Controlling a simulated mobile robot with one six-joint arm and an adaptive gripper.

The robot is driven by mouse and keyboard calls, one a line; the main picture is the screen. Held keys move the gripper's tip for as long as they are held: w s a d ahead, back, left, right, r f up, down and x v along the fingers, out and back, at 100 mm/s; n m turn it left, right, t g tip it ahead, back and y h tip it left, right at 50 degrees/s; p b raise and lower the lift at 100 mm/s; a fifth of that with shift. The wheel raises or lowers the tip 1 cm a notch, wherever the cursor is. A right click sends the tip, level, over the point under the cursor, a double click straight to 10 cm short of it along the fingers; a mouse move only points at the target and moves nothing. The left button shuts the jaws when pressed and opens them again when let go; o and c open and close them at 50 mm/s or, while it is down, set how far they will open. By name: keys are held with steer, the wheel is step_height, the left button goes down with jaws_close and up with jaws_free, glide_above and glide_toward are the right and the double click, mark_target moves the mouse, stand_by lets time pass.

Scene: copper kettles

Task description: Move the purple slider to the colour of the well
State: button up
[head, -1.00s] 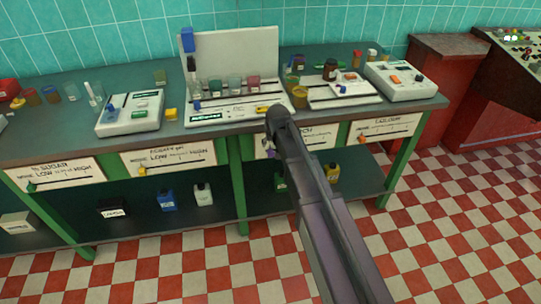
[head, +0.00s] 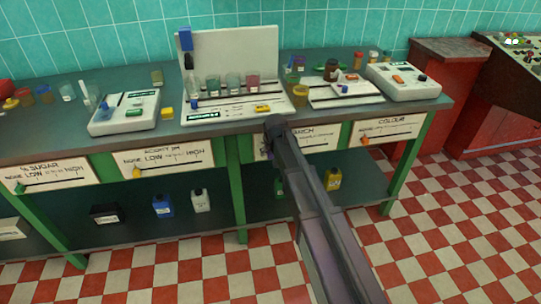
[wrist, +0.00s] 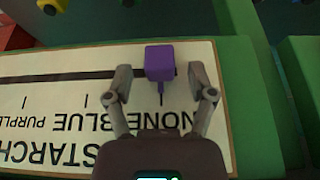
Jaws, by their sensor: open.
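The purple slider (wrist: 160,62) is a small block on the dark slot of the white STARCH panel (wrist: 60,80). Its pointer is at the NONE mark, with BLUE and PURPLE further left in the wrist view, where the lettering is upside down. My gripper (wrist: 161,78) is open, with one finger on each side of the slider and a gap on both sides. In the head view my arm hides much of the STARCH panel (head: 318,138). I cannot tell which vessel is the well or its colour.
The green bench (head: 60,140) carries similar panels for sugar (head: 45,172), acidity (head: 165,158) and colour (head: 385,129). Glass beakers (head: 233,83), a white meter (head: 125,112) and another device (head: 403,82) stand on top. The tiled floor in front is clear.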

stand_by(0.3)
jaws_close()
